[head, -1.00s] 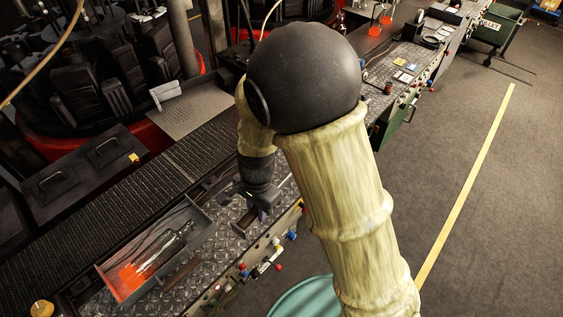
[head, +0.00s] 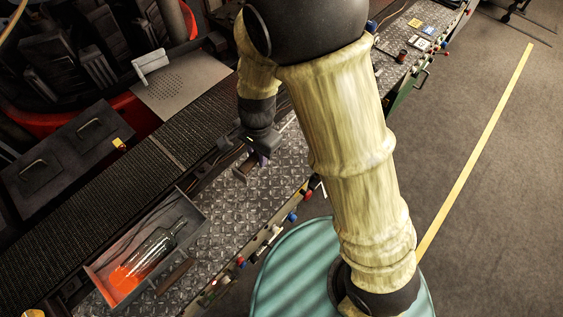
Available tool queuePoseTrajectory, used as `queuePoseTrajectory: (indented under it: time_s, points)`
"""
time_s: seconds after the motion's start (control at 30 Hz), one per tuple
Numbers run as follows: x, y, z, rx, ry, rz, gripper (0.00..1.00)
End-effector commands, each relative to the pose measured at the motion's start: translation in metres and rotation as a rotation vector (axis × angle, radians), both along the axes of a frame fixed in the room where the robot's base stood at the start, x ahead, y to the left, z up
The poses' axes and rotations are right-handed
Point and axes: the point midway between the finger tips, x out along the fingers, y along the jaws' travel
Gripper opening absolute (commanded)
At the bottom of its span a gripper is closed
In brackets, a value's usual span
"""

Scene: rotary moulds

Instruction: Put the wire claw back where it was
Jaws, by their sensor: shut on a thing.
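My gripper (head: 259,155) is low over the diamond-plate bench top, near its middle, and points down. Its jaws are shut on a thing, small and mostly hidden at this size. I cannot make out a wire claw's shape there. A small brownish block (head: 245,168) shows just left of the jaws; whether it touches them I cannot tell. To the lower left, a grey open tray (head: 187,206) holds a clear bottle (head: 157,243) with a glowing orange-red end and thin dark lines beside it. My gripper is apart from the tray.
A dark brown bar (head: 175,276) lies along the tray's right side. The diamond-plate bench top (head: 222,212) is clear between tray and gripper. Knobs and fittings line the bench's front edge. A teal round drum top (head: 290,272) stands in front.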

Motion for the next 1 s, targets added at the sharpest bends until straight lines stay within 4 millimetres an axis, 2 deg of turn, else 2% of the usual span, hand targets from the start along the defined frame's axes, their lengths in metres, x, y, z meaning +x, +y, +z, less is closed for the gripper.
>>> queuePoseTrajectory:
  time_s: [0.17, 0.43, 0.83, 1.0]
  points:
    - [0.000, 0.000, -0.012, -0.003, 0.003, -0.001, 0.00]
    - [0.000, 0.000, -0.054, -0.002, 0.003, 0.000, 0.00]
    - [0.002, -0.003, -0.060, 0.000, 0.000, -0.010, 0.00]
    - [0.001, -0.003, -0.079, -0.002, 0.004, -0.008, 0.00]
